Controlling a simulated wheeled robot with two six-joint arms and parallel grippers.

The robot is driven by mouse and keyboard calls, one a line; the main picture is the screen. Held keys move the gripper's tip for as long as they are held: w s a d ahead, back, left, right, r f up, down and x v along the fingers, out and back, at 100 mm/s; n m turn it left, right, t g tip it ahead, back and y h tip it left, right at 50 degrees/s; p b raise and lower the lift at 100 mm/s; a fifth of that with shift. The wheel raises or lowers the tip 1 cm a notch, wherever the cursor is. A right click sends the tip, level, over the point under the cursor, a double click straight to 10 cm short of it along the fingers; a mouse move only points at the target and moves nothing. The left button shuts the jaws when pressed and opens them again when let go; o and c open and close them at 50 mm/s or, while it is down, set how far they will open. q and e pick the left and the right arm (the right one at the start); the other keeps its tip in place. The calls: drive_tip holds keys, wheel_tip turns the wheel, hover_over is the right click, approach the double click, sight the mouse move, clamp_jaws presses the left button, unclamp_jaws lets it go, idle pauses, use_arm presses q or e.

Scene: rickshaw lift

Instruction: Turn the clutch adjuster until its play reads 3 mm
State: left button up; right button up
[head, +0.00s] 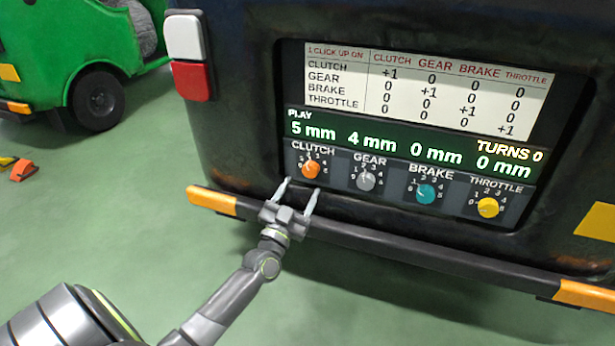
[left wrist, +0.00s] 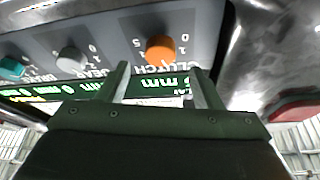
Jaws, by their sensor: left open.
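The clutch adjuster is an orange knob (head: 310,169) at the left end of a row of knobs on the vehicle's rear panel. Its play display (head: 314,130) reads 5 mm. My left gripper (head: 302,187) is open and empty, its two fingers pointing at the panel just below the orange knob. In the left wrist view the orange knob (left wrist: 160,49) stands beyond the fingertips, between their lines and apart from them. My right gripper is not in view.
Gear (head: 365,180), brake (head: 427,193) and throttle (head: 488,207) knobs sit to the right, reading 4, 0 and 0 mm. Turns reads 0. A chart (head: 425,85) is above. A dark bumper bar (head: 400,248) runs below the panel. A green vehicle (head: 50,50) stands behind left.

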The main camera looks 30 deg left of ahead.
sight(309, 172)
use_arm(q)
drive_tip(key=x, duration=0.4)
drive_tip(key=shift+w+a+r, duration=0.1)
drive_tip(key=shift+w+r, duration=0.1)
drive_tip(key=shift+w, duration=0.35)
